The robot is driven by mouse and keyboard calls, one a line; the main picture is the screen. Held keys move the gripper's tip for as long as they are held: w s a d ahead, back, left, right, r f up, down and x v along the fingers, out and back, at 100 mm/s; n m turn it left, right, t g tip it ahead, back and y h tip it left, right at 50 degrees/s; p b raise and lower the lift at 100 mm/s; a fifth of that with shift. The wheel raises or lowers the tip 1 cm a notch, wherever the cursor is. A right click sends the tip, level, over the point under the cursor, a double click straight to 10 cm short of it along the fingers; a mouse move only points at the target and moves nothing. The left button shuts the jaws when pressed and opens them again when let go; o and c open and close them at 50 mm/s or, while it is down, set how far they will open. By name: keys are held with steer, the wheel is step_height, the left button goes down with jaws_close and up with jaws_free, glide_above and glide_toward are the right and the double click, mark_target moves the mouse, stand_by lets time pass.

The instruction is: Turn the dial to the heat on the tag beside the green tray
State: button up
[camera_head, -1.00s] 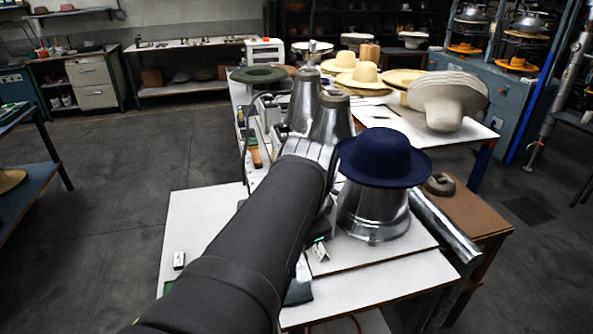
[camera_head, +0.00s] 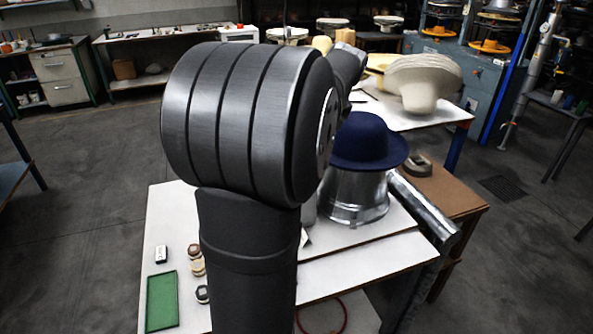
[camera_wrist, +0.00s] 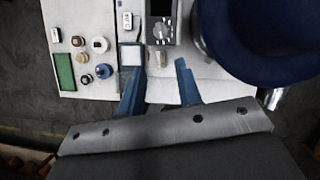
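The green tray (camera_head: 161,303) lies at the table's left front; it also shows in the wrist view (camera_wrist: 65,72). A small white tag (camera_head: 162,254) stands just behind it and shows in the wrist view too (camera_wrist: 55,35); its marks are too small to read. In the wrist view, a grey box (camera_wrist: 153,8) at the top centre carries a dark round dial (camera_wrist: 161,30). My gripper (camera_wrist: 160,65) has its two blue fingers apart, pointing toward the box, with nothing seen held between them. My arm hides the box and gripper in the head view.
Several small round pieces (camera_wrist: 100,45) lie beside the green tray. A second white tag (camera_wrist: 127,20) stands by a pale, dark-rimmed tray (camera_wrist: 131,54). A blue hat (camera_head: 367,142) on a metal form (camera_head: 353,195) stands close right of the box.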

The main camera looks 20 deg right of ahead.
steer(key=x, duration=1.6)
steer(key=shift+a+f, duration=0.1)
steer(key=shift+f, duration=0.15)
steer(key=shift+c, duration=0.4)
jaws_close()
